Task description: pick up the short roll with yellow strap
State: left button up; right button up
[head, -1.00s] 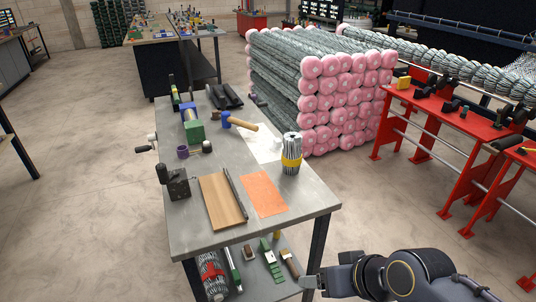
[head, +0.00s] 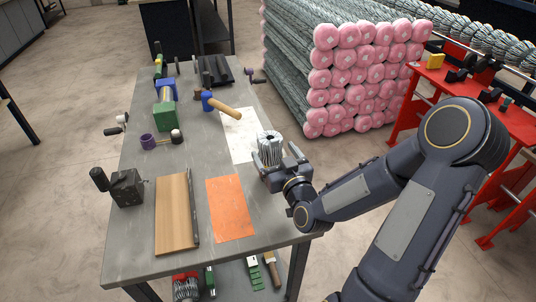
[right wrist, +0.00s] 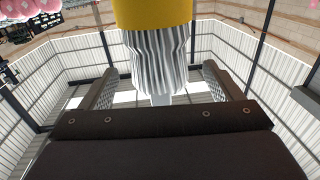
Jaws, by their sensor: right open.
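The short roll (head: 268,140) stands upright on the near right part of the workbench. It is a bundle of grey wires; its yellow strap (right wrist: 152,12) shows in the right wrist view but is hidden in the head view. My right gripper (head: 272,158) is at the roll, reaching in from the right. In the right wrist view its two open fingers lie on either side of the striped wire bundle (right wrist: 155,62), with a visible gap at each side. My left gripper is not in view.
An orange sheet (head: 231,208) and a wooden board (head: 173,212) lie on the bench (head: 135,240). A hammer (head: 222,108), a green-and-blue tool (head: 165,114) and a black clamp block (head: 127,188) are farther left. A red-strapped roll (head: 186,287) is on the lower shelf. Stacked pink-ended rolls stand behind.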

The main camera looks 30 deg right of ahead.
aim_at(268, 140)
jog(key=w, duration=0.1)
jog(key=w+p, duration=0.1)
jog(key=w, duration=0.1)
jog(key=w+d, duration=0.1)
jog(key=w, duration=0.1)
jog(key=shift+w+r+p, duration=0.15)
jog(key=shift+w+p, duration=0.1)
jog(key=shift+p, duration=0.15)
jog(key=shift+w, duration=0.25)
jog(key=c, duration=1.3)
